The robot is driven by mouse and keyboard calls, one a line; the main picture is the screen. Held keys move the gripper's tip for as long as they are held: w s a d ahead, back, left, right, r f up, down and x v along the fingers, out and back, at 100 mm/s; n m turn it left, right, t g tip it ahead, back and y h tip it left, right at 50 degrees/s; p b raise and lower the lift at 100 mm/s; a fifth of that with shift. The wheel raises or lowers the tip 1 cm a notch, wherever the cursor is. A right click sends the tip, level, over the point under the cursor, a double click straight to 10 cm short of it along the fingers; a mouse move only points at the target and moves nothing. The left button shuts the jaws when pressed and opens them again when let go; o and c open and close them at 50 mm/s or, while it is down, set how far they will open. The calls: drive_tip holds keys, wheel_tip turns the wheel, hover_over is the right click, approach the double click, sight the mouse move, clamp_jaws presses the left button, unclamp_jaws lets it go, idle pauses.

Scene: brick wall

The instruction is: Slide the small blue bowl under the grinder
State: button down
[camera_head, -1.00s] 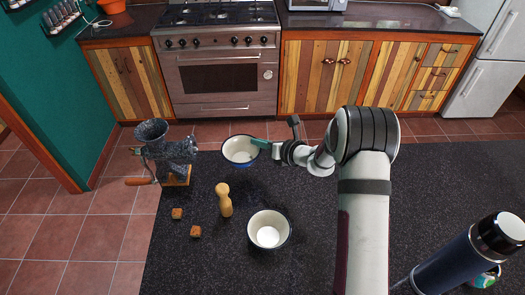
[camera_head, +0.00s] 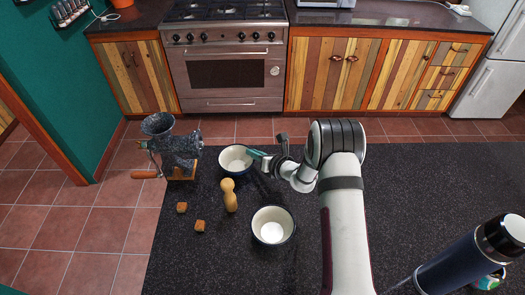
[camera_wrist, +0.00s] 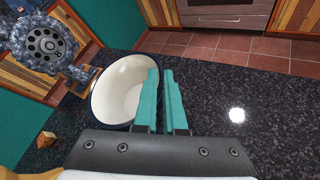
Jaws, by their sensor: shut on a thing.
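The small blue bowl (camera_head: 233,158), white inside with a dark blue rim, is at the counter's far edge, right of the grinder. My gripper (camera_head: 253,153) is shut on its right rim. In the wrist view the bowl (camera_wrist: 115,90) shows at the left finger of my gripper (camera_wrist: 168,75), its rim passing between the fingers. I cannot tell whether its base touches the counter. The dark speckled grinder (camera_head: 180,148) stands on a wooden base at the counter's far left corner. Its round perforated outlet (camera_wrist: 45,42) faces the bowl in the wrist view.
A wooden mill-shaped object (camera_head: 229,195) stands just in front of the held bowl. A second white and blue bowl (camera_head: 272,225) and two brown cubes (camera_head: 182,207) are nearer. A dark blue flask (camera_head: 465,258) is at far right. The gap between bowl and grinder looks clear.

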sight(227, 153)
drive_tip(key=shift+a, duration=3.65)
drive_tip(key=shift+f, duration=0.35)
drive_tip(key=c, duration=0.9)
unclamp_jaws()
drive_tip(key=shift+d, duration=0.1)
